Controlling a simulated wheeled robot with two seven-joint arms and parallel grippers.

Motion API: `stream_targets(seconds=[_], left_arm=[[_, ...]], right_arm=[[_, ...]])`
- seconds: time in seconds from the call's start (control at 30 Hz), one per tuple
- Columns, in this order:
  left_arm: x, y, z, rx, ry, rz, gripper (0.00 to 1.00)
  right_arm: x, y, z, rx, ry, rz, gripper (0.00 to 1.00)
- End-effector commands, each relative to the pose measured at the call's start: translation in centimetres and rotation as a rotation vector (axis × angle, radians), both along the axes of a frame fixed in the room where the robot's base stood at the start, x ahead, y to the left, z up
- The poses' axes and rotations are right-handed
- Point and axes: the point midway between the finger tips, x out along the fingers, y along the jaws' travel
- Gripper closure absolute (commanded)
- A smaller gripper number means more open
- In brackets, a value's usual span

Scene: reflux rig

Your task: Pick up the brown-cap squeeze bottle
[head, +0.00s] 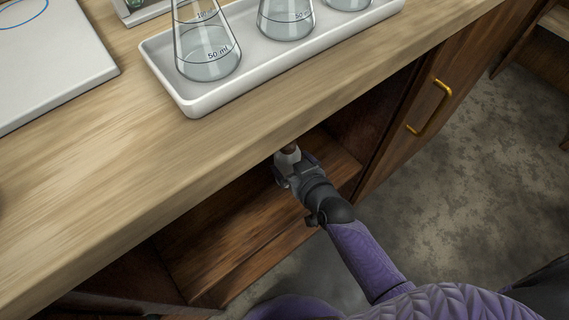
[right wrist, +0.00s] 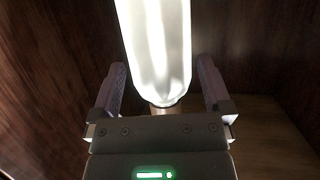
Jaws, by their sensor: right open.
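The squeeze bottle (head: 287,158) is mostly hidden behind my right gripper in the head view, inside the open cabinet below the counter. A brown part, likely its cap, shows just beyond its white body. In the right wrist view the white bottle (right wrist: 158,45) stands between the two fingers, with a small tan-brown part at its lower end. My right gripper (head: 285,173) is open, with a finger on each side of the bottle and visible gaps. The fingers also show in the right wrist view (right wrist: 161,85). My left gripper is out of view.
The wooden counter (head: 110,165) overhangs the cabinet shelf (head: 215,245). A white tray (head: 190,105) with several flasks stands on the counter. A cabinet door with a brass handle (head: 430,108) is to the right. Dark wooden walls surround the gripper.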

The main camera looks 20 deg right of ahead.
Motion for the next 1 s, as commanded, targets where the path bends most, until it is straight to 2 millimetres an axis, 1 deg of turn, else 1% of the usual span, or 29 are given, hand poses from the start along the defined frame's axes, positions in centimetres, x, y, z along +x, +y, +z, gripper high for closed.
stream_targets(seconds=[0.03, 0.1, 0.2, 0.37, 0.4, 0.57, 0.6, 0.87, 1.0], left_arm=[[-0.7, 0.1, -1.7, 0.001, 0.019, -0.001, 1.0], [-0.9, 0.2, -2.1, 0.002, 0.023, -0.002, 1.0], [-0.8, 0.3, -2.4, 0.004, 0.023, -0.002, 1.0], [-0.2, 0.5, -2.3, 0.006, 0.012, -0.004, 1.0], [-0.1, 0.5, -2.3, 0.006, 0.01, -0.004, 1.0], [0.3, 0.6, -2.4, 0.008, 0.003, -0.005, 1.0], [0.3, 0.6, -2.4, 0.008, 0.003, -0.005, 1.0], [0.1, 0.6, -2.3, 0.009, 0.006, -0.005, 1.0], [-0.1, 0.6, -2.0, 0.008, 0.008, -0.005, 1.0]], right_arm=[[0.7, 0.1, -2.0, 0.002, 0.008, -0.001, 0.0], [1.9, 0.3, -2.1, 0.002, 0.006, -0.001, 0.0], [2.7, 0.4, -2.0, 0.0, 0.004, 0.0, 0.0], [2.8, 0.4, -1.6, 0.0, 0.003, 0.0, 0.0], [2.8, 0.4, -1.6, 0.0, 0.002, 0.0, 0.02], [2.7, 0.4, -1.6, 0.0, 0.003, 0.0, 0.36], [2.7, 0.4, -1.6, 0.0, 0.003, 0.0, 0.4], [2.7, 0.4, -1.6, 0.0, 0.002, 0.0, 0.4], [2.7, 0.4, -1.3, 0.0, 0.001, 0.0, 0.4]])
